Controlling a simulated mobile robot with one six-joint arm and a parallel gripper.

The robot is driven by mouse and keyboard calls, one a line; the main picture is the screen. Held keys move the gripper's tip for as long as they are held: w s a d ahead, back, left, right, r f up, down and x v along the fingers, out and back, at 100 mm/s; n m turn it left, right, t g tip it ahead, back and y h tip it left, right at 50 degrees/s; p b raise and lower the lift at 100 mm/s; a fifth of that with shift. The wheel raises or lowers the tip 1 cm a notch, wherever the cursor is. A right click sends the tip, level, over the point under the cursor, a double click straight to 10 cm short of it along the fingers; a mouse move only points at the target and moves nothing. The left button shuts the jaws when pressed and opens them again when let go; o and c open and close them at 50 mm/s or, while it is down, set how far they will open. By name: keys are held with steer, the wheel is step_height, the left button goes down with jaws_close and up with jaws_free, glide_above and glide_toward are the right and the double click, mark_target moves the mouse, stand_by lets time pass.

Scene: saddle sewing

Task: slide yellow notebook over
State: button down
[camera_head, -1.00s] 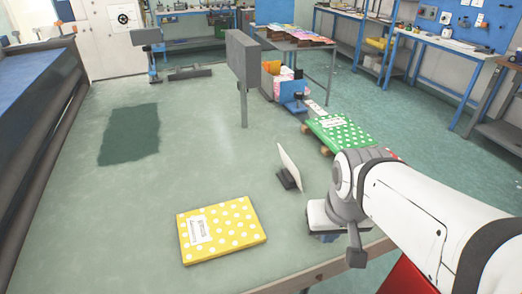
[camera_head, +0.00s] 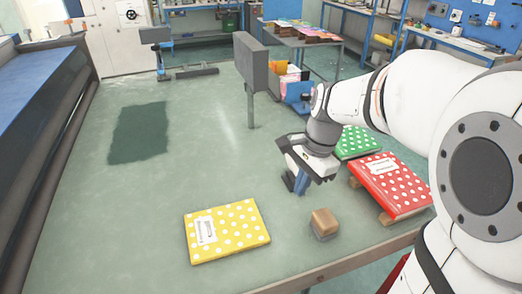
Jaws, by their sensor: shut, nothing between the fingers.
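The yellow notebook (camera_head: 238,232) with white dots and a white label lies flat on the green table (camera_head: 200,150), near its front edge. My gripper (camera_head: 299,186) is above the table, to the right of and a little behind the notebook, apart from it. Its fingers point down and it is empty. My arm comes in from the right.
A wooden block (camera_head: 324,222) stands right of the notebook. A red dotted notebook (camera_head: 392,186) and a green one (camera_head: 357,143) lie raised at the right edge. A grey upright panel (camera_head: 251,62) stands farther back. The table's left and middle are clear.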

steer(key=w+m, duration=0.2)
glide_toward(266, 221)
steer(key=shift+m+g, duration=0.3)
steer(key=d+f, duration=0.1)
steer(key=f, duration=0.1)
steer(key=d+f, duration=0.1)
steer(key=f, duration=0.1)
steer(key=w+f, duration=0.1)
steer(key=shift+d+f+p, duration=0.3)
steer(key=shift+d+f, duration=0.1)
steer(key=shift+s+a+p, duration=0.25)
steer(key=shift+a, duration=0.75)
steer(key=shift+s+a+p, duration=0.2)
steer(key=shift+s+a, duration=0.05)
steer(key=shift+a, duration=0.7)
